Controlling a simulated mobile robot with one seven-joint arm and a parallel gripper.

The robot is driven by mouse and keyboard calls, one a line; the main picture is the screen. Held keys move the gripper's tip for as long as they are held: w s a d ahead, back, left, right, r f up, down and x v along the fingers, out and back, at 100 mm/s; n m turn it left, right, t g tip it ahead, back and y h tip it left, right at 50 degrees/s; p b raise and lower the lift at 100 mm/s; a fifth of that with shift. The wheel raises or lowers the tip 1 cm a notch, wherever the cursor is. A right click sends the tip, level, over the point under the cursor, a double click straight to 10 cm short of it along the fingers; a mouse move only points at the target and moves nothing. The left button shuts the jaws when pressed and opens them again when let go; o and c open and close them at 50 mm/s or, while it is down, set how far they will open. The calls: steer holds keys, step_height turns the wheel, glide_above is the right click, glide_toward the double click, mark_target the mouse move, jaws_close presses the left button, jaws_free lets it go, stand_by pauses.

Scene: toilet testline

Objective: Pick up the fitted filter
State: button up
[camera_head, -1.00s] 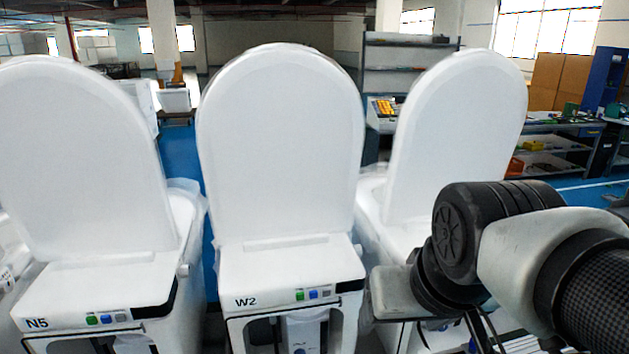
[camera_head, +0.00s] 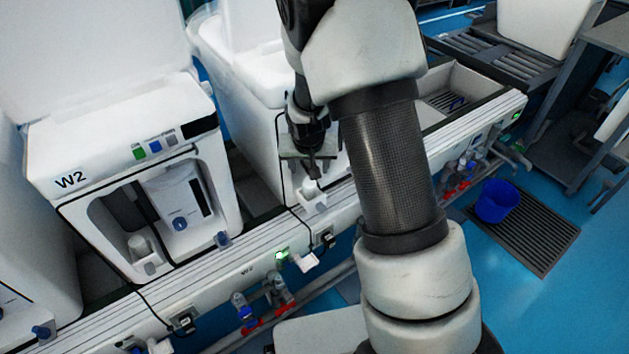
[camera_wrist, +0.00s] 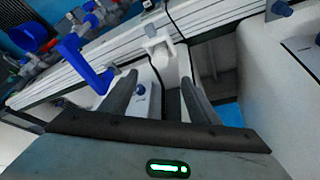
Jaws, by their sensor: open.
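A small white capped fitting (camera_head: 312,195), which looks like the fitted filter, sits on the front of the toilet unit to the right of W2, by the rail. My gripper (camera_head: 310,165) hangs just above it in the head view, partly hidden by my arm. In the wrist view the fingers (camera_wrist: 159,90) are spread apart with nothing held. The white fitting (camera_wrist: 159,46) shows beyond the fingertips, roughly between them. I cannot tell whether the fingers touch it. A similar white fitting (camera_head: 141,251) sits in the open front bay of the W2 unit (camera_head: 118,140).
A pale rail (camera_head: 235,275) runs along the front of the units, with cables, plugs and valves. A blue bent pipe (camera_wrist: 88,65) is near the left finger in the wrist view. A blue bucket (camera_head: 497,201) stands on a floor grate (camera_head: 545,235) at right.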

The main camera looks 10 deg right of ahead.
steer(key=b, duration=0.2)
glide_toward(309, 183)
steer(key=x, duration=0.4)
steer(key=shift+s+f, duration=0.15)
steer(key=shift+f, duration=0.25)
steer(key=shift+w+b+x, duration=0.2)
steer(key=shift+b+x, duration=0.15)
steer(key=shift+x, duration=2.85)
steer(key=shift+d+r, duration=0.1)
steer(key=shift+r, duration=0.05)
steer(key=c, duration=1.2)
